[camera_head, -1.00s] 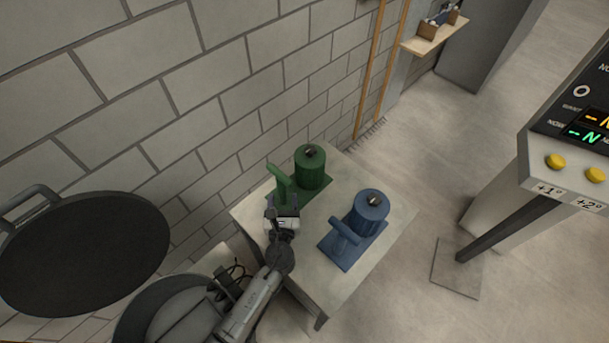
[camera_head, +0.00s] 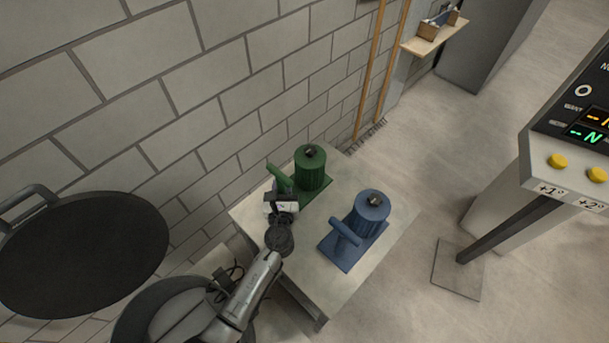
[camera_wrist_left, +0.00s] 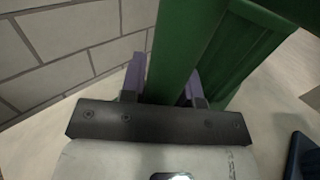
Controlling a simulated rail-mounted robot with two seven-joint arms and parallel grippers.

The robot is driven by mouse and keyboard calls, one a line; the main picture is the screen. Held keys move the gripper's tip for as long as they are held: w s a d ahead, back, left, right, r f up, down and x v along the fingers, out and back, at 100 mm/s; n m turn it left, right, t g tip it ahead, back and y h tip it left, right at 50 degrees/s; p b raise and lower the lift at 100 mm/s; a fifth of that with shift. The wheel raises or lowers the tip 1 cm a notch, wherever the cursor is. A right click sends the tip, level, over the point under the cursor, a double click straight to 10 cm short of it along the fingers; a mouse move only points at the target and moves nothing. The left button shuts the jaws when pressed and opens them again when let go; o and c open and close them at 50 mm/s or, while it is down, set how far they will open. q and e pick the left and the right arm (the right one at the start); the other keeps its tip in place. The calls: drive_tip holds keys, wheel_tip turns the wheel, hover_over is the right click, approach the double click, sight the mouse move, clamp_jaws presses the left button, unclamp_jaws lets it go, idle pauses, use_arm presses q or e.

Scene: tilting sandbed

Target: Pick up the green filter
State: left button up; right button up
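The green filter (camera_head: 310,171) stands on the table beside the wall, a ribbed cylinder with a dark knob, a flat base plate and a slanting handle. My left gripper (camera_head: 282,190) is at the handle, on its near left side. In the left wrist view the green handle (camera_wrist_left: 180,55) runs between the two purple fingers of my left gripper (camera_wrist_left: 164,85). The fingers sit close on both sides, and it looks shut on the handle. My right gripper is in neither view.
A blue filter (camera_head: 367,217) of the same shape stands right of the green one on the pale table (camera_head: 318,268). A round dark lid (camera_head: 84,252) stands open at left. A button panel (camera_head: 575,167) on a post is at right. The floor between is clear.

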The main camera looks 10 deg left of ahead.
sight(279, 175)
use_arm(q)
clamp_jaws()
drive_tip(key=shift+r, duration=0.15)
wheel_tip(279, 175, up, 10)
drive_tip(key=p, duration=0.5)
drive_tip(key=shift+p, duration=0.35)
drive_tip(key=shift+f+b, duration=1.6)
drive_tip(key=shift+f, duration=0.4)
drive_tip(key=shift+f+b, duration=2.2)
drive_tip(key=shift+f, duration=0.65)
